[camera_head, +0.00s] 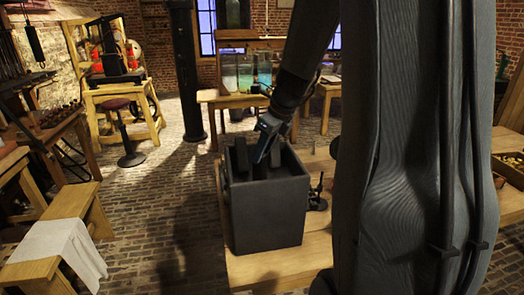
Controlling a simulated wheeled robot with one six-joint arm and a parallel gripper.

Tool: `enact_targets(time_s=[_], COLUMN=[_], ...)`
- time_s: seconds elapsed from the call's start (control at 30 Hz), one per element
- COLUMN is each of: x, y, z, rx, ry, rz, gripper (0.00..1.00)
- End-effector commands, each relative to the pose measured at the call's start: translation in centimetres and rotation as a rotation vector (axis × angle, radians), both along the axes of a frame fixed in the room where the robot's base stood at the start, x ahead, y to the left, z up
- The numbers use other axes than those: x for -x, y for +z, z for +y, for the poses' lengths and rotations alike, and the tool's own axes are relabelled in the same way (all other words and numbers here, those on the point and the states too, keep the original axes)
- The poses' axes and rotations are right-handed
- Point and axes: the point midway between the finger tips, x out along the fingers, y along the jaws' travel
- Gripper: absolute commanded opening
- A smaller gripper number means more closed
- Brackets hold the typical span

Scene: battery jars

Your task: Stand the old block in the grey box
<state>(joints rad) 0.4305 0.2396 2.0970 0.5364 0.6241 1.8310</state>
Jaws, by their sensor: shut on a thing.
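The grey box (268,215) stands on the wooden table in the middle of the view, its open top towards me. My gripper (264,150) points down into the box's opening and is shut on a dark block (261,170), whose upper part shows below the fingers. The block's lower end is hidden by the box's front wall, so I cannot tell whether it touches the bottom. Another dark upright piece (241,156) shows inside the box to the left of my gripper.
A small dark stand (317,195) is on the table (250,268) just right of the box. My own arm fills much of the right side and hides part of the table. A bench with a white cloth (60,248) stands at the left. Glass tanks (245,72) are behind.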

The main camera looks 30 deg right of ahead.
Motion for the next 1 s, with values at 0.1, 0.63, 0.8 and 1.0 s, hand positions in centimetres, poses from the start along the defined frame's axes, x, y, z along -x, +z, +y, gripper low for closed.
enact_targets(time_s=[0.1, 0.63, 0.8, 1.0], x=[-0.1, 0.0, 0.1, 1.1], y=[0.1, -0.2, 0.5, 3.5], z=[0.0, 0.0, -0.1, -0.7], rx=[0.001, 0.000, 0.001, 0.002], ry=[0.001, 0.001, 0.001, 0.000], rz=[-0.001, 0.000, -0.003, -0.006], gripper=[0.00, 0.43, 0.43, 0.43])
